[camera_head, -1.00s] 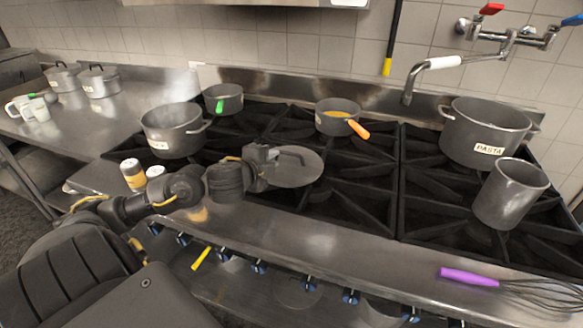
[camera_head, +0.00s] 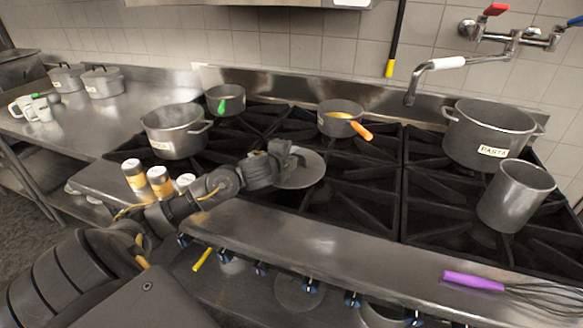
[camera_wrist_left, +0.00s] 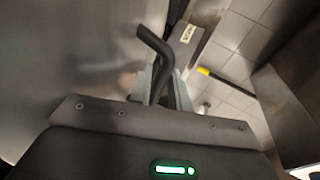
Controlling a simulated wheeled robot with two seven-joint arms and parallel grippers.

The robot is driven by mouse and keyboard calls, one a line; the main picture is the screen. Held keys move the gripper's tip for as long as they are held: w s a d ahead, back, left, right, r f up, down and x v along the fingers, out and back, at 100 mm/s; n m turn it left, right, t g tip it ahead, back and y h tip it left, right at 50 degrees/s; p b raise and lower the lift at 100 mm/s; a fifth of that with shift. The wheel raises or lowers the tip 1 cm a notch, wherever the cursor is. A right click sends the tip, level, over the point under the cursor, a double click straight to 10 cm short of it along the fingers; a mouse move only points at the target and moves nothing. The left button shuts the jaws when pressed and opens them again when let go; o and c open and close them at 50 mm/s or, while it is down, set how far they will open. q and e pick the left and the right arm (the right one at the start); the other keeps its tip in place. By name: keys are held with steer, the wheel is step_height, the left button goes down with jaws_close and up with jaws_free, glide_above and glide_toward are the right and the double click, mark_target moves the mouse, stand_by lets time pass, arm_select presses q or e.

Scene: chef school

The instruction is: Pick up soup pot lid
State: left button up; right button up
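The soup pot lid (camera_head: 311,172) is a round grey metal disc at the front left of the stove in the head view. My left gripper (camera_head: 291,156) is at its handle and covers the lid's left part. In the left wrist view the dark bent handle (camera_wrist_left: 156,48) runs between my left fingers (camera_wrist_left: 162,88), which sit close on both sides of it. The gripper looks shut on the handle. Whether the lid touches the grate is hidden. My right gripper is in neither view.
A grey pot (camera_head: 174,131) stands behind my left arm, with a green-handled pan (camera_head: 226,99) and an orange-handled pan (camera_head: 340,118) farther back. Several shakers (camera_head: 160,181) stand close beside my arm. The pasta pot (camera_head: 487,132) and a tall pot (camera_head: 515,196) are at right.

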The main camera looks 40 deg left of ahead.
arm_select(q)
steer(key=shift+c, duration=0.3)
jaws_close()
steer(key=shift+r, duration=0.15)
steer(key=shift+r, duration=0.25)
step_height(320, 180, up, 3)
steer(key=shift+r+p, duration=0.1)
steer(key=shift+p, duration=0.6)
steer(key=s+a+r+p, duration=0.3)
steer(key=s+r, duration=0.6)
steer(key=s, duration=0.4)
steer(key=shift+s+a+p, duration=0.15)
steer(key=shift+a+p, duration=0.2)
steer(key=shift+a, duration=0.45)
